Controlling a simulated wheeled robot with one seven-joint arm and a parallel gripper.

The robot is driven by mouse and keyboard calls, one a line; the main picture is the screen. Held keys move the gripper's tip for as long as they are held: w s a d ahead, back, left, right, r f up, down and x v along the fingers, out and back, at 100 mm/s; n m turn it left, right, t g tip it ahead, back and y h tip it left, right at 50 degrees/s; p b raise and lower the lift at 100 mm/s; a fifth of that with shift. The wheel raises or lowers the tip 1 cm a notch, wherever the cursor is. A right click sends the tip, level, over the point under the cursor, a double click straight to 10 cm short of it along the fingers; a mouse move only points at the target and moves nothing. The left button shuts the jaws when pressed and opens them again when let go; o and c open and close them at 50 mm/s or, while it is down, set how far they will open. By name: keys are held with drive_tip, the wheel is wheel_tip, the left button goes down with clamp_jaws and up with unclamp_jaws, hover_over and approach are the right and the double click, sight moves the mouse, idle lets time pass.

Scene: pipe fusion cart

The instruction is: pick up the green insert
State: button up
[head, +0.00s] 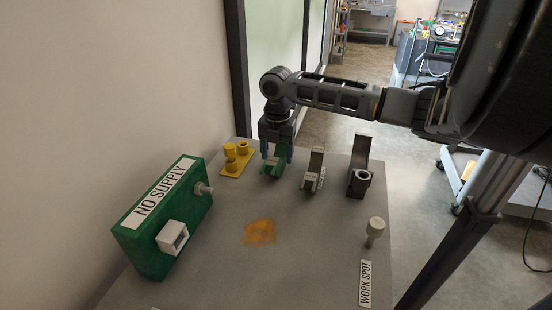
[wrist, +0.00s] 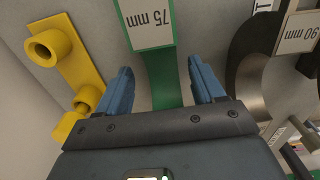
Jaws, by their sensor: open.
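The green insert (head: 273,167) stands on the grey cart top (head: 310,230) near its back edge, in a row with two dark inserts. In the wrist view the green insert (wrist: 163,75) carries a white label reading "75 mm". My gripper (head: 276,155) is directly above and behind it, pointing down. In the wrist view its two blue fingers (wrist: 163,85) are spread apart, one on each side of the green insert, with visible gaps. The insert's lower part is hidden behind my gripper body in the wrist view.
A yellow fitting piece (head: 236,160) stands close on the left. A dark insert (head: 314,172) labelled "90 mm" (wrist: 298,33) is close on the right, with another dark insert (head: 359,170) beyond. A green "NO SUPPLY" box (head: 160,222) stands front left. The middle is clear except an orange patch (head: 260,232).

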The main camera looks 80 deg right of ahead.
drive_tip(key=shift+s+d+f, duration=0.1)
drive_tip(key=shift+s+f, duration=0.05)
drive_tip(key=shift+f, duration=1.45)
clamp_jaws()
